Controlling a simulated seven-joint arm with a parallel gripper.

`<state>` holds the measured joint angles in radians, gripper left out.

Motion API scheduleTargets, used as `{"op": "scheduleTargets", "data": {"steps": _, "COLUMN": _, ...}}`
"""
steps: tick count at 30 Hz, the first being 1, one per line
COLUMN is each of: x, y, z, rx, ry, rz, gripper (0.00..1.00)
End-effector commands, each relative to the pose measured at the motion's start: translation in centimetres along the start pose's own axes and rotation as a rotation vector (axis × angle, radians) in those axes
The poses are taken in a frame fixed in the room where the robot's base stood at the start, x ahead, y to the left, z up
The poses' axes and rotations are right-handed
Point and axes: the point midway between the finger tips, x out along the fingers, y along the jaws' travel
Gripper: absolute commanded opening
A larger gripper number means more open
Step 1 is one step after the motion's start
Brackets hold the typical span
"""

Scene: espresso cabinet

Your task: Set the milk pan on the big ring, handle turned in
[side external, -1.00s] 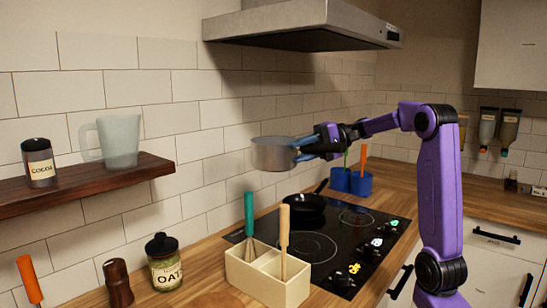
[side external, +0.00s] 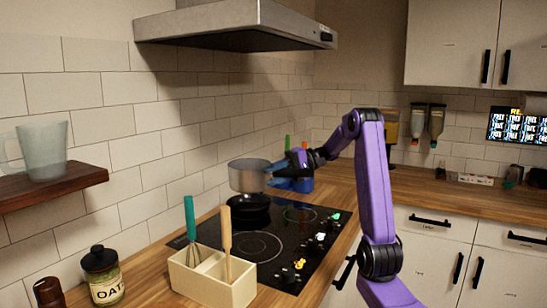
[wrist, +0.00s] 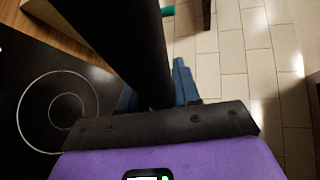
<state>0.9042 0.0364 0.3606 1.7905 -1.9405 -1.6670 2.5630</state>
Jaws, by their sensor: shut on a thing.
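The grey metal milk pan (side external: 249,178) hangs upright in the air above the hob, in front of the wall. My gripper (side external: 284,168) is on its right side, with blue fingers shut on its handle. The wrist view shows the dark handle (wrist: 125,45) running between the blue fingers (wrist: 155,92); the pan's body is out of that view. The big ring (side external: 252,246) is bare on the near part of the black hob, left of and nearer than a smaller ring (side external: 300,214). A ring pair (wrist: 58,110) also shows at left in the wrist view.
A cream caddy (side external: 214,278) with a whisk and a brush stands at the near edge of the hob. The range hood (side external: 235,28) hangs above.

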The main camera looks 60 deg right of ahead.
Motion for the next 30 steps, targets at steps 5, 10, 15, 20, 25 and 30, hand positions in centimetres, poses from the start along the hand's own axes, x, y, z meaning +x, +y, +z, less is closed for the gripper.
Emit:
{"op": "scheduleTargets", "data": {"steps": 5, "x": 1.5, "y": 6.0, "z": -0.3, "rx": 0.007, "ry": -0.003, "rz": -0.006, "gripper": 0.0}}
{"op": "scheduleTargets", "data": {"steps": 10, "x": 2.8, "y": 10.7, "z": -0.6, "rx": 0.002, "ry": -0.002, "rz": -0.005, "gripper": 0.0}}
{"op": "scheduleTargets", "data": {"steps": 15, "x": 3.5, "y": 13.4, "z": -0.8, "rx": -0.002, "ry": -0.001, "rz": -0.004, "gripper": 0.0}}
{"op": "scheduleTargets", "data": {"steps": 20, "x": 3.8, "y": 14.5, "z": -0.9, "rx": -0.006, "ry": 0.001, "rz": -0.003, "gripper": 0.0}}
{"op": "scheduleTargets", "data": {"steps": 25, "x": 3.9, "y": 15.2, "z": -0.9, "rx": -0.005, "ry": 0.001, "rz": -0.004, "gripper": 0.0}}
{"op": "scheduleTargets", "data": {"steps": 30, "x": 4.2, "y": 16.3, "z": -1.0, "rx": -0.004, "ry": 0.0, "rz": -0.004, "gripper": 0.0}}
